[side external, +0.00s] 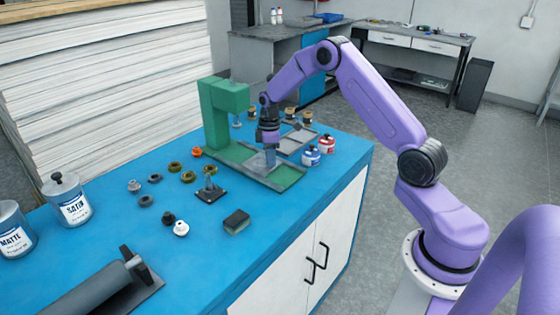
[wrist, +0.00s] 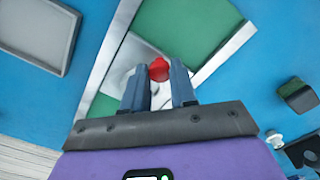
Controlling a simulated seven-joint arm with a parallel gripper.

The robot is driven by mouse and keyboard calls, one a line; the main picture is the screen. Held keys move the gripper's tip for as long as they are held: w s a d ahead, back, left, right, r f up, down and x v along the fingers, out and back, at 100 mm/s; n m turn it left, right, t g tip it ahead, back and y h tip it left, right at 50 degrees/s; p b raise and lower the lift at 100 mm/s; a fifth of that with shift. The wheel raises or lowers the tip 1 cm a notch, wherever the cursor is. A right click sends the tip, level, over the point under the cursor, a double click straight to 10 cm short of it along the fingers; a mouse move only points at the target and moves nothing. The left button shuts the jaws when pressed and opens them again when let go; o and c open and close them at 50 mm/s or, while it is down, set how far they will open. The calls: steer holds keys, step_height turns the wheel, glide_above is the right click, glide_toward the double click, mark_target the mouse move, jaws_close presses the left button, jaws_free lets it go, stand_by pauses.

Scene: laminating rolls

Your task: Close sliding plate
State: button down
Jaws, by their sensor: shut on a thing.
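A green press-like machine (side external: 222,115) stands on the blue bench, with a long green base edged by metal rails (side external: 285,178). In the wrist view the green base (wrist: 185,28) shows with its metal rail (wrist: 226,52). A light grey sliding plate (wrist: 130,55) lies across the base between the rails. A red knob (wrist: 159,69) is on the plate. My gripper (wrist: 159,76) points down over the base and is shut on the red knob, one finger on each side. In the side view my gripper (side external: 269,150) hides the knob and part of the plate.
A grey tray (side external: 298,142) lies behind the base. A blue-labelled can (side external: 311,156) and a red-labelled can (side external: 327,145) stand at its right. Several small rings and knobs, and a dark sponge block (side external: 237,221), lie in front. The front right bench top is clear.

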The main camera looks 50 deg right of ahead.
mark_target(256, 161)
steer(key=shift+w, duration=3.25)
steer(key=c, duration=0.9)
jaws_free()
steer(key=s, duration=1.2)
steer(key=shift+s, duration=0.35)
step_height(256, 161, up, 17)
steer(key=s+a+r+n, duration=0.1)
steer(key=s+a, duration=0.7)
steer(key=a, duration=0.5)
steer(key=shift+s+a, duration=0.25)
steer(key=shift+a, duration=0.15)
